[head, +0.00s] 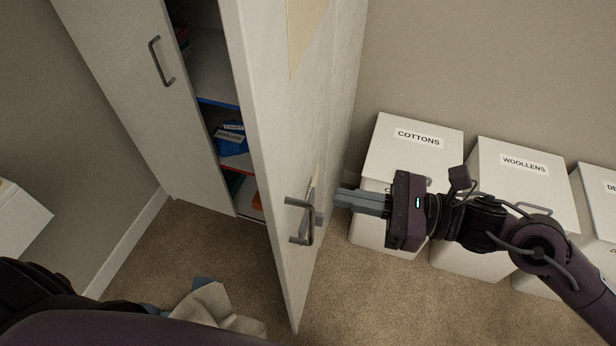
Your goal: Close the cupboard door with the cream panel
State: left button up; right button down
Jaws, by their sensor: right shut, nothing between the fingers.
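The cupboard door with the cream panel (303,35) stands wide open, its free edge toward me. The cream panel is on its outer face, cut off by the top of the picture. A grey bar handle (305,228) is low on that face. My right gripper (336,198) is shut and empty, to the right of the door, with its fingertips close to the outer face beside the handle. I cannot tell whether they touch it. The cupboard's other door (135,90), on the left, has its own handle and looks closed. My left gripper is not in view.
Cupboard shelves (212,75) with folded items show through the opening. White bins labelled COTTONS (375,160) and WOOLLENS (470,265) stand along the wall at right, behind my right arm. Cloth (215,310) lies on the carpet at the front. Carpet left of the door is mostly clear.

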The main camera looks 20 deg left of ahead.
aim_at(287, 187)
jog(key=a+p, duration=0.1)
jog(key=a, duration=0.1)
jog(key=a+p, duration=0.1)
jog(key=a, duration=0.1)
jog(key=a+p, duration=0.1)
jog(key=a, duration=0.1)
jog(key=shift+s+a+r, duration=0.1)
jog(key=shift+s+r, duration=0.05)
jog(key=shift+r, duration=0.1)
jog(key=shift+a+f, duration=0.2)
jog(key=shift+a, duration=0.3)
jog(key=shift+f, duration=0.1)
